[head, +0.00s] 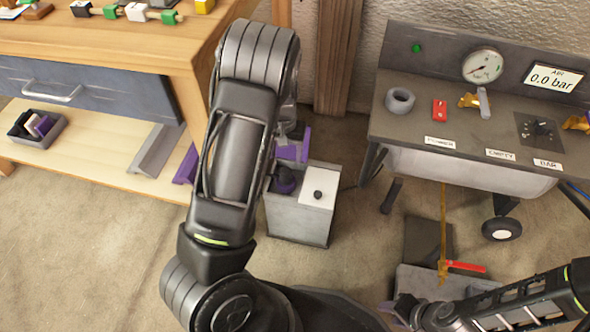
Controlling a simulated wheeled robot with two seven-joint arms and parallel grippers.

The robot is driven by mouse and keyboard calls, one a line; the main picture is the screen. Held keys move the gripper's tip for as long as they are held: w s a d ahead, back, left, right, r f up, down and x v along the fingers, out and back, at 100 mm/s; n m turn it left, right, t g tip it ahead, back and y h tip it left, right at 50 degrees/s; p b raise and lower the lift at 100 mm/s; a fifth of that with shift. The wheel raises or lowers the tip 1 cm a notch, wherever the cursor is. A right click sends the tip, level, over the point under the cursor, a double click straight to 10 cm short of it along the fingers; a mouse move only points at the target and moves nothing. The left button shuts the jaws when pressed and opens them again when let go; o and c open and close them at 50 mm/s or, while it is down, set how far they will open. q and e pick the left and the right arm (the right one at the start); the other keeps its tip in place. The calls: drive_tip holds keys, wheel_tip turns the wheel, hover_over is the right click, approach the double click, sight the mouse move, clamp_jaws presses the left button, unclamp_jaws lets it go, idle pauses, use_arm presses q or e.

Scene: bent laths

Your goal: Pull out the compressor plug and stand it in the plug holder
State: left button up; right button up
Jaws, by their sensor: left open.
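A grey box (299,222) stands on the floor in the middle, with a white top plate bearing a dark dot. A dark, rounded plug-like piece (285,182) sits at the left of its top, partly hidden by my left arm; I cannot tell how deep it sits. My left gripper (292,152), with purple fingers, is open just above and behind this piece. I cannot see whether it touches it. A grey ring-shaped cup (400,100) stands on the compressor panel; I cannot tell whether it is the plug holder. My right gripper (402,310) is low at the bottom right, its fingers unclear.
The compressor bench (425,125) at right has a gauge (483,65), a display reading 0.0 bar (553,78) and a red switch (439,110). A wooden workbench (140,50) stands at left. A red-handled valve (465,266) is near my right arm. Floor at lower left is clear.

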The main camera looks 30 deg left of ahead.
sight(285, 170)
use_arm(q)
drive_tip(key=shift+s+d, duration=0.3)
drive_tip(key=shift+s, duration=0.15)
drive_tip(key=shift+f, duration=0.15)
wheel_tip(285, 170, down, 7)
drive_tip(key=b, duration=0.6)
drive_tip(key=shift+a+f, duration=0.1)
drive_tip(key=shift+f+b, duration=0.55)
drive_tip(key=shift+f, duration=0.25)
drive_tip(key=shift+p, duration=0.3)
drive_tip(key=shift+c, duration=0.5)
clamp_jaws()
idle(0.4)
